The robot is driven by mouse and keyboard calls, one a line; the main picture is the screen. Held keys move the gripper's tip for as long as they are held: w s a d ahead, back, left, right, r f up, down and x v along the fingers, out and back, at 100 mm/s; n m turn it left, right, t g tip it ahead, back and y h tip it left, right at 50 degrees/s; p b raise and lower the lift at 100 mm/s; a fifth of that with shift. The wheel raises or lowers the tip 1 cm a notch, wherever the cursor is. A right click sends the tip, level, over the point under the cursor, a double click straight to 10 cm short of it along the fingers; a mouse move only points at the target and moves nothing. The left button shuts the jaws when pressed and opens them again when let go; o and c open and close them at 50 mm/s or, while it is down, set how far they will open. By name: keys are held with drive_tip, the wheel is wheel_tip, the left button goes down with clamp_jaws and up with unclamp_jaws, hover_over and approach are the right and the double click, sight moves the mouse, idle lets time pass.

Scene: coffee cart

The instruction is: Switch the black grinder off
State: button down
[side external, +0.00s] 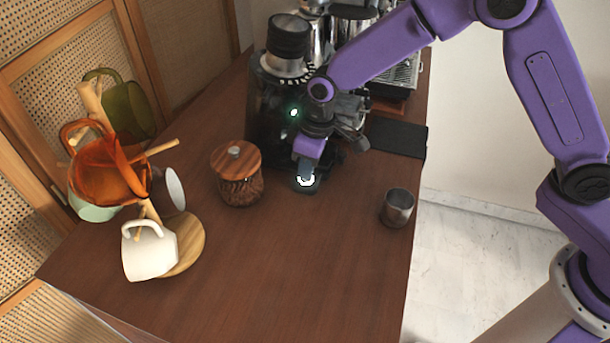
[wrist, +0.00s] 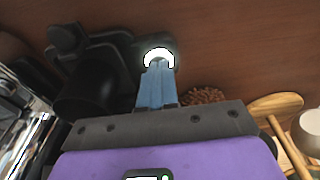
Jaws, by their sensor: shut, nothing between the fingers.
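The black grinder (side external: 262,104) stands at the back of the wooden cart top, with a hopper on top and a small green light on its front. A round white-lit button (side external: 305,182) glows at its base. My gripper (side external: 305,174) is shut and empty, pointing down in front of the grinder, and partly hides the button. In the wrist view, the shut fingertips (wrist: 157,70) lie over the near part of the lit button (wrist: 158,53). Whether they touch it I cannot tell. The grinder's dark body (wrist: 90,95) is left of the fingers there.
A lidded wooden jar (side external: 238,178) stands left of my gripper. A mug tree with several cups (side external: 150,250) is farther left. A metal cup (side external: 397,207) is near the right edge. A black mat (side external: 397,137) lies behind it. The front cart top is clear.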

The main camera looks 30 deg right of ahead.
drive_tip(key=shift+r, duration=0.1)
idle(0.3)
drive_tip(key=shift+r, duration=2.55)
drive_tip(key=shift+s+d+r, duration=0.25)
drive_tip(key=shift+s, duration=0.1)
drive_tip(key=s+d+r+n, duration=0.1)
drive_tip(key=s+d+r, duration=0.1)
drive_tip(key=s+d, duration=0.9)
drive_tip(key=s+d+r+n+g, duration=0.1)
drive_tip(key=s+d+r+n, duration=0.1)
drive_tip(key=s+d, duration=1)
drive_tip(key=s+r, duration=0.1)
drive_tip(key=s, duration=0.5)
drive_tip(key=shift+s+d+n+h, duration=0.2)
drive_tip(key=shift+s+n+h, duration=0.1)
drive_tip(key=shift+h, duration=0.1)
drive_tip(key=shift+w+r, duration=0.1)
drive_tip(key=shift+r, duration=0.05)
